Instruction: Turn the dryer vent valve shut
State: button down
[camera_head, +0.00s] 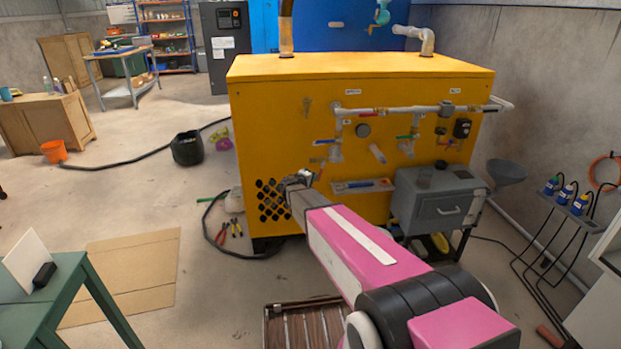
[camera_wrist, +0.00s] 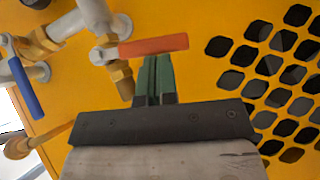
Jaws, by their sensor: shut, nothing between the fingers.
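In the wrist view, a valve with a flat orange-red lever (camera_wrist: 153,46) sits on a pipe with brass fittings. The lever points right, across the line of the brass outlet below its pivot. My gripper (camera_wrist: 157,64) is shut and empty, its green fingers just under the lever's free half. I cannot tell whether they touch it. A blue-lever valve (camera_wrist: 26,90) shows at the left. In the head view, my gripper (camera_head: 314,175) is low at the left of the yellow cabinet's front (camera_head: 440,88). No readable label shows which valve is the dryer vent.
Pipework (camera_head: 400,110) with several coloured levers runs along the cabinet front. A perforated grille (camera_head: 270,200) lies left of my gripper. A grey box (camera_head: 436,205) stands at the right. Pliers (camera_head: 222,234) and a hose (camera_head: 207,225) lie on the floor at the left.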

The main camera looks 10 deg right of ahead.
jog(key=shift+d+f, duration=0.6)
jog(key=shift+d, duration=0.25)
